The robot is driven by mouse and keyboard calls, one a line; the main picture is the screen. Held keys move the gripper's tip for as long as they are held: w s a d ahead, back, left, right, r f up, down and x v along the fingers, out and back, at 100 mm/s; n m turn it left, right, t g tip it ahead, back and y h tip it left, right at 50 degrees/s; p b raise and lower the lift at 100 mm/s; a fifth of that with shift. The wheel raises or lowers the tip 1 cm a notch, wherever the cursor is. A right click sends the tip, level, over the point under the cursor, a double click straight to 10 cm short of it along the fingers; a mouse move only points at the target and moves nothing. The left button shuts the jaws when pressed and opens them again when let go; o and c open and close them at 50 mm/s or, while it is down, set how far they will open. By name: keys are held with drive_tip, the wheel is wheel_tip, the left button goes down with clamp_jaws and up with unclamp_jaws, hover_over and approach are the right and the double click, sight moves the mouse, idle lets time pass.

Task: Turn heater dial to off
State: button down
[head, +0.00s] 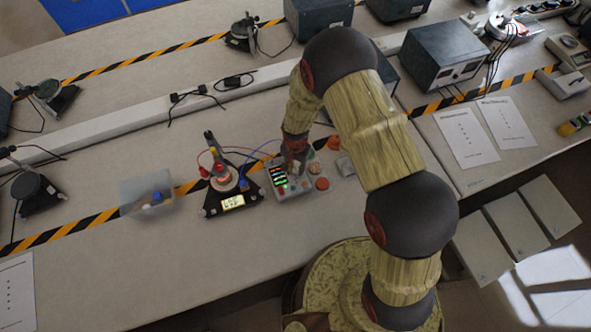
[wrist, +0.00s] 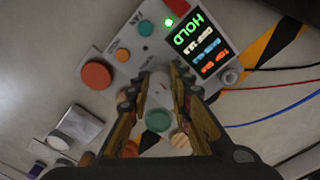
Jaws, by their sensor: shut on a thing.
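A grey control panel (head: 297,188) with a lit display (head: 279,176) and a red-orange button (head: 322,184) lies on the bench in the head view. In the wrist view the display (wrist: 203,44) reads HOLD above several coloured lines, and FAN is printed on the panel. My gripper (wrist: 163,78) is over the panel, its fingers shut on a pale dial (wrist: 160,92) that they partly cover. A teal disc (wrist: 158,121) shows between the fingers. The dial's pointer and label cannot be read. In the head view my gripper (head: 295,160) is partly hidden by my arm.
A black stand (head: 234,203) with a red-glowing part sits left of the panel, with red and blue wires beside it. A clear bin (head: 147,192) stands farther left. A big orange button (wrist: 97,75) is near my fingers. Bench in front is clear.

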drive_tip(key=n+b, duration=0.1)
drive_tip(key=n, duration=0.3)
drive_tip(key=shift+n+b, duration=0.3)
drive_tip(key=n+b, duration=0.1)
drive_tip(key=n, duration=0.4)
drive_tip(key=shift+b, duration=0.3)
drive_tip(key=n+b, duration=0.1)
drive_tip(key=n, duration=0.4)
drive_tip(key=shift+w+d+n, duration=0.1)
drive_tip(key=shift+n, duration=0.3)
drive_tip(key=n+b, duration=0.1)
drive_tip(key=n, duration=0.3)
drive_tip(key=shift+r+n, duration=0.1)
drive_tip(key=shift+n, duration=0.2)
drive_tip(key=c, duration=1.6)
unclamp_jaws()
drive_tip(key=shift+c, duration=0.2)
drive_tip(key=shift+o, duration=0.3)
